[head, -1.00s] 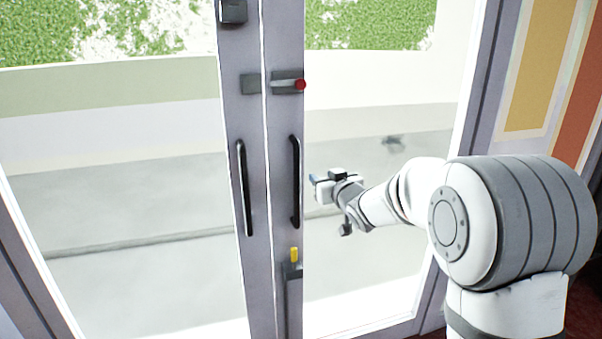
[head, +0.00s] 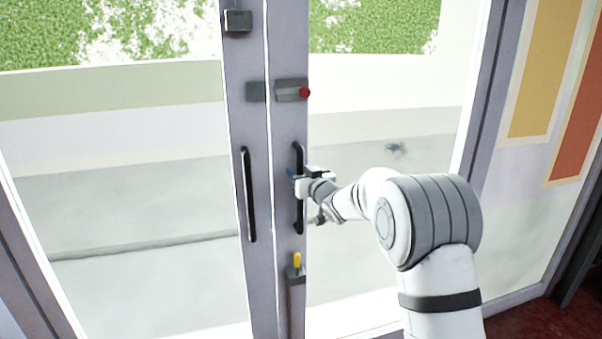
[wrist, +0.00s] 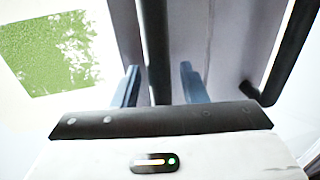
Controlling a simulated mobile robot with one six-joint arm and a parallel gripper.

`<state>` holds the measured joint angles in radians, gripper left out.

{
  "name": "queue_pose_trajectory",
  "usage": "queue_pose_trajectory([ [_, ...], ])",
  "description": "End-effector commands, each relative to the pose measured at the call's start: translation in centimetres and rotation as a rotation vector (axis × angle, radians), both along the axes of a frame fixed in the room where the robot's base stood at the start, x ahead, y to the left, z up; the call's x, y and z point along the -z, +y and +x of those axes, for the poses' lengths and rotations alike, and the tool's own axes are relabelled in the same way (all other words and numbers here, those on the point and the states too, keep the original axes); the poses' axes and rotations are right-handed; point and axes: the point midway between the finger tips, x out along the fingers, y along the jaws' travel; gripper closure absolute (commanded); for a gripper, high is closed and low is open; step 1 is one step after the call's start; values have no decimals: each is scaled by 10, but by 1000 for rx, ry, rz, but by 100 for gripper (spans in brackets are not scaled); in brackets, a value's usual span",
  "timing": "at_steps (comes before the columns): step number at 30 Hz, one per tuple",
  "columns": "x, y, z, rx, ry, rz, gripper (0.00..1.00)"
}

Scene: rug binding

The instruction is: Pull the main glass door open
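The glass door has two leaves with grey frames, standing edge to edge at a narrow bright seam. The right leaf (head: 286,130) carries a long black upright handle (head: 299,216). The left leaf carries a matching handle (head: 249,195). My gripper (head: 292,178) is at the upper-middle part of the right handle. In the wrist view, its two blue fingers (wrist: 159,84) stand apart with a black handle bar (wrist: 154,40) between them. Gaps show on both sides of the bar, so it is not clamped. The other black bar shows at the right of the wrist view (wrist: 292,50).
A latch with a red knob (head: 304,92) sits above the right handle, and a yellow-knobbed latch (head: 297,260) sits below it. A dark box (head: 237,20) is high on the left leaf. A wall with coloured panels (head: 541,75) stands to the right.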

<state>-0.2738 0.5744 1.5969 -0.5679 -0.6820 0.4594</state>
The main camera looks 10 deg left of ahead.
Motion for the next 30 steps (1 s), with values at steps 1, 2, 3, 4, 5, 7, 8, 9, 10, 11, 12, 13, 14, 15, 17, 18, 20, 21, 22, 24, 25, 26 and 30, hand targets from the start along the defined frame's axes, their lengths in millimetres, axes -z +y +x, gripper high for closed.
queue_pose_trajectory([
  [1,0,0,0,0,0,0,61],
  [2,0,0,0,0,0,0,61],
  [3,0,0,0,0,0,0,61],
  [4,0,0,0,0,0,0,61],
  [5,0,0,0,0,0,0,62],
  [7,0,0,0,0,0,0,68],
  [8,0,0,0,0,0,0,71],
  [9,0,0,0,0,0,0,74],
  [10,0,0,0,0,0,0,76],
  [11,0,0,0,0,0,0,79],
  [12,0,-1,0,1,0,0,82],
  [13,0,-1,0,1,0,0,84],
  [14,0,-1,0,2,0,0,87],
  [15,0,-1,0,2,0,0,90],
  [17,0,-1,0,2,0,0,95],
  [18,0,-1,0,2,0,0,98],
  [20,0,-2,0,2,0,0,100],
  [21,0,-2,0,2,0,0,100],
  [22,0,-2,0,2,0,0,100],
  [24,0,-2,0,2,0,0,100],
  [25,0,-2,0,2,0,0,100],
  [26,0,-2,0,2,0,0,100],
  [30,0,-1,-1,-2,0,0,100],
])
